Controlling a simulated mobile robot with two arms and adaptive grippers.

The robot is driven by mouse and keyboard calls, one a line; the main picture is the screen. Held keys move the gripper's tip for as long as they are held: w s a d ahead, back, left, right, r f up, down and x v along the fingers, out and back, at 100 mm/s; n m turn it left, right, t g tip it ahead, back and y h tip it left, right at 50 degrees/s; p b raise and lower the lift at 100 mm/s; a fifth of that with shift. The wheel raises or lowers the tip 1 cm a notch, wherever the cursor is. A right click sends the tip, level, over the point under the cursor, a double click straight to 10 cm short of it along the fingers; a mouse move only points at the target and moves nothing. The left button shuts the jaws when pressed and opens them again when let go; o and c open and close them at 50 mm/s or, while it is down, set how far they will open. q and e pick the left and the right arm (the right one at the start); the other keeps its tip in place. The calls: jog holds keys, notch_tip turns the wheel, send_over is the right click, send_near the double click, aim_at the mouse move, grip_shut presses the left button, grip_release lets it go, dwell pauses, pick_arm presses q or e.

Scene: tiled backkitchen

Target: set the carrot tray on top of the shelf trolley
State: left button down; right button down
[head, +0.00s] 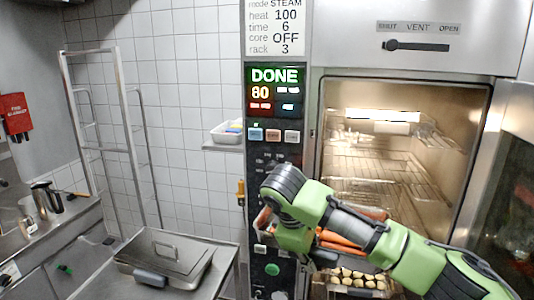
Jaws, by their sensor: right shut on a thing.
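The carrot tray (265,219) shows in the head view in front of the open oven, with orange carrots (338,239) in it. My green right arm covers much of it. My right gripper (320,257) is shut on the tray, though its fingers are mostly hidden behind the arm. A low steel top (212,272) at the lower left looks like the shelf trolley; its lower part is out of frame. My left gripper is not in view.
A lidded steel pan (165,254) takes up much of the steel top. A tall metal frame (126,92) stands behind it by the tiled wall. The oven (395,150) is open and lit, with wire racks. A pan of pale round pieces (357,280) sits below the carrots.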

jog(key=s+d+f+m+g+b, duration=0.1)
jog(key=s+d+f+m+b, duration=0.1)
jog(key=s, duration=0.6)
jog(key=s+d+f+m+g+h+b, duration=0.1)
jog(key=s+d+f+m+g+b, duration=0.1)
jog(key=s+f+m, duration=0.4)
jog(key=s+d+f+m+g+b, duration=0.2)
jog(key=s+d+f+m+b, duration=0.1)
jog(key=s, duration=0.8)
notch_tip(320, 180, down, 2)
jog(key=shift+d+f+m, duration=0.25)
jog(key=shift+d+m, duration=0.35)
jog(key=shift+d, duration=0.2)
